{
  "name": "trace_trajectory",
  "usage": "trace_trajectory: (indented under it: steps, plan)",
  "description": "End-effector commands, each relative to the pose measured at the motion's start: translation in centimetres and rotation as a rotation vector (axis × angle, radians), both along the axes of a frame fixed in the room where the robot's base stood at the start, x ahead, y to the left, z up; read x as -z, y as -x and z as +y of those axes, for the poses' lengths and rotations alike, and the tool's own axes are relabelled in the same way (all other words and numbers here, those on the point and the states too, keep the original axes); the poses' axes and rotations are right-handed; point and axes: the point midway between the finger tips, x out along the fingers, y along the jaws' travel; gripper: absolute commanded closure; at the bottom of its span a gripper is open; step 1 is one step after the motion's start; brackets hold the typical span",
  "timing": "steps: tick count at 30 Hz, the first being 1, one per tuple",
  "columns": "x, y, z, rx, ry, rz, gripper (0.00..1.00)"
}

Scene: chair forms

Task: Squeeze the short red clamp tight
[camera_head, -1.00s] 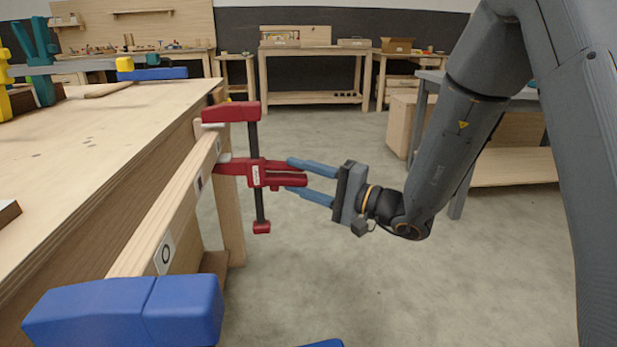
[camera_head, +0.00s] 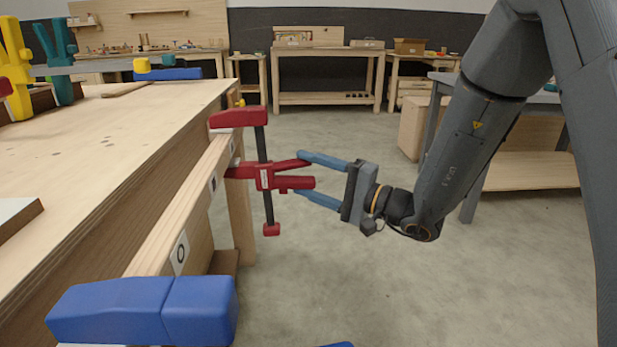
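The short red clamp (camera_head: 264,178) hangs at the far end of the pale wooden rail along the bench. Its fixed upper jaw (camera_head: 238,117) lies over the rail's top edge, and its dark bar runs down to a red end block. The sliding jaw points left below, against or close to the rail; I cannot tell if it touches. Its two red handles point right and stand apart. My gripper (camera_head: 298,174) is open, its blue-grey fingers above and below the handles from the right. The upper fingertip is at the upper handle; contact is unclear.
A large blue clamp (camera_head: 142,311) sits at the rail's near end. Teal (camera_head: 59,58) and yellow (camera_head: 15,70) clamps stand at the bench's back left. The plywood bench top (camera_head: 110,130) is on the left. Open floor lies below and behind my gripper.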

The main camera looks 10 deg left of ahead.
Motion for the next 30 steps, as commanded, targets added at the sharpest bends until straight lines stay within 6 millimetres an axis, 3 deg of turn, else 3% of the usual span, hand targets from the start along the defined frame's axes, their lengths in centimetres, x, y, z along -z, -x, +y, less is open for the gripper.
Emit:
trace_trajectory:
  steps: [17,30]
  plan:
    - [-0.1,0.0,0.1,-0.001,-0.001,-0.001,0.43]
    - [0.2,-0.3,1.6,0.0,-0.001,-0.001,0.43]
